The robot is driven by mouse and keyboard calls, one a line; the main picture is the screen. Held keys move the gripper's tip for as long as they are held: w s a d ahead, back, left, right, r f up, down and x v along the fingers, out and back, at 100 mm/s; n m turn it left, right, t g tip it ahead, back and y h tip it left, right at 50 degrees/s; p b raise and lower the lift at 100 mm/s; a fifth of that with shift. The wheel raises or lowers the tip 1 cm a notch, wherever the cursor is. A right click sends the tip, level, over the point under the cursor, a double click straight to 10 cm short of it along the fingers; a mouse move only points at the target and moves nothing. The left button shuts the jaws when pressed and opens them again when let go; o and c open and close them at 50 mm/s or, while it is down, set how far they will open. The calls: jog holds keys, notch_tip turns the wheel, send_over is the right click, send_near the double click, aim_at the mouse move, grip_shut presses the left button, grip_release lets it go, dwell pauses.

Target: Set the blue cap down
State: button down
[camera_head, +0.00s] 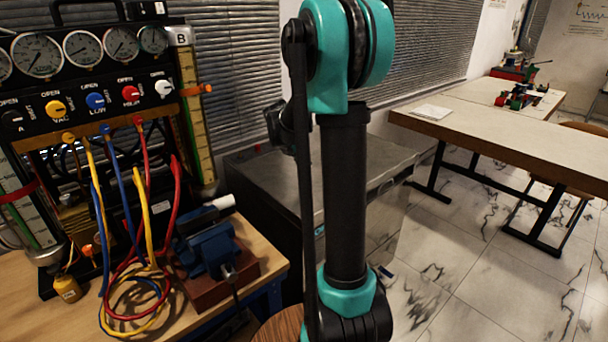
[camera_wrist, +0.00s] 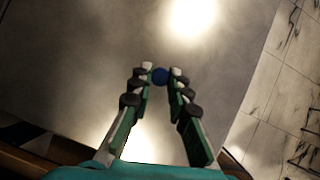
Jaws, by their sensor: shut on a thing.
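The blue cap (camera_wrist: 160,76) is a small round thing between my fingertips in the wrist view. My gripper (camera_wrist: 160,80) is shut on it, with one finger on each side. A broad grey surface (camera_wrist: 90,60) with bright reflections lies beyond the cap; I cannot tell whether the cap touches it. In the head view my arm stands in the middle, and neither the gripper nor the cap shows.
A gauge rig (camera_head: 95,95) with coloured hoses stands on a wooden bench at left. A blue vise (camera_head: 210,250) sits on that bench. A grey-topped cabinet (camera_head: 255,170) stands behind my arm. A long table (camera_head: 500,135) is at right, with open tiled floor (camera_head: 470,260) before it.

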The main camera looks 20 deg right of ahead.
jog(key=shift+f, duration=2.25)
jog(key=c, duration=1.4)
grip_release()
jog(key=shift+f, duration=0.1)
jog(key=shift+c, duration=0.2)
jog(key=v, duration=1.2)
